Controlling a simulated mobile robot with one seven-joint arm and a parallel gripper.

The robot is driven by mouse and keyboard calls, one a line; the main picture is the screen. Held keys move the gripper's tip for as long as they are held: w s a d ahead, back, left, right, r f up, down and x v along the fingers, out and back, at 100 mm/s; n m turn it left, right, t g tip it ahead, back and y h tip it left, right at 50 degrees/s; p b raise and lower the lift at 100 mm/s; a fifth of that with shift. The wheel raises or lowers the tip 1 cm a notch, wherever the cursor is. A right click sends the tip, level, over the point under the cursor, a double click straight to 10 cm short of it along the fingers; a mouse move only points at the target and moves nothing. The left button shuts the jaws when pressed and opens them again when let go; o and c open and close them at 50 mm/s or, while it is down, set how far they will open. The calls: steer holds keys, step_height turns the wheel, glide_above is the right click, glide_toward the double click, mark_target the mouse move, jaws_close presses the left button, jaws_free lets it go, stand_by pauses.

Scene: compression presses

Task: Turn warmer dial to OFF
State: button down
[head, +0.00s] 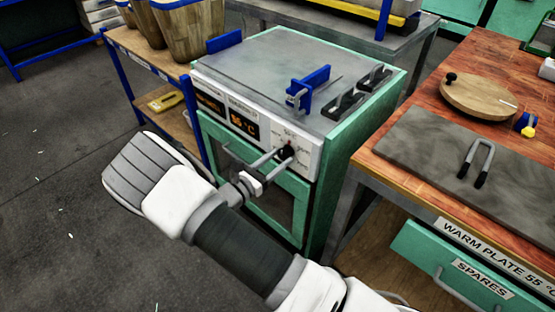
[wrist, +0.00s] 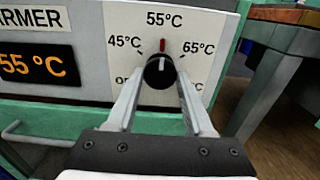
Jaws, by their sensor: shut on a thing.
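The warmer dial (wrist: 160,72) is a round black knob with a white mark on a white panel. Its mark points up toward a red tick below the 55°C label. Labels 45°C and 65°C sit at its left and right, and a label starting with "O" at lower left is partly hidden by a finger. My gripper (wrist: 160,85) is shut on the dial, one finger at each side. In the head view the dial (head: 286,153) sits at the right of the warmer's front panel, with my gripper (head: 275,163) at it. The orange display (wrist: 38,66) reads 55°C.
The green warmer (head: 325,190) has a grey top with a blue bracket (head: 308,88) and black handles. A wooden bench (head: 400,125) stands close at right with a grey plate and tongs. A shelf with wooden buckets (head: 178,30) is at left. Open floor lies at lower left.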

steer(key=shift+n+p, duration=0.3)
steer(key=shift+p, duration=0.05)
steer(key=shift+r+n+p, duration=0.15)
steer(key=shift+n+p, duration=0.75)
steer(key=shift+n, duration=0.1)
steer(key=n+p, duration=0.2)
steer(key=shift+n, duration=0.3)
steer(key=n+p, duration=0.2)
steer(key=n, duration=0.4)
steer(key=shift+s+p, duration=0.1)
steer(key=shift+p, duration=0.25)
steer(key=n+p, duration=0.1)
steer(key=n, duration=0.5)
steer(key=shift+n, duration=0.3)
steer(key=n+p, duration=0.1)
steer(key=n, duration=0.5)
steer(key=shift+c, duration=1.5)
jaws_free()
